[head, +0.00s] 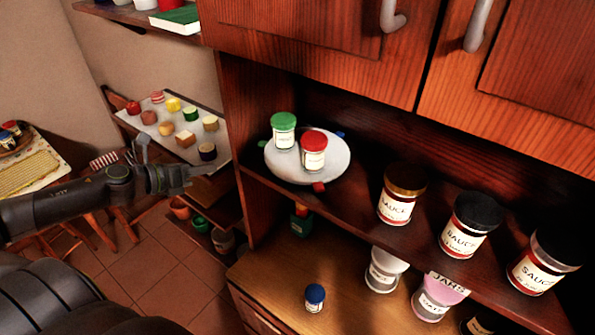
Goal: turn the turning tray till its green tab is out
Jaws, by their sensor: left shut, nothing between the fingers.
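The turning tray (340,165) is a white round disc on the open cupboard shelf. A green-lidded jar (284,131) and a red-lidded jar (314,150) stand on it. A red tab (319,187) sticks out at its front edge, towards me. A blue tab (341,134) shows at its back right edge. My right gripper is not in view.
Sauce jars (401,195) stand on the shelf right of the tray. The cupboard's side panel (245,110) rises at the shelf's left end. Behind my left gripper is a rack with a board (185,155) of small items. A blue-lidded jar (315,298) stands on the counter below.

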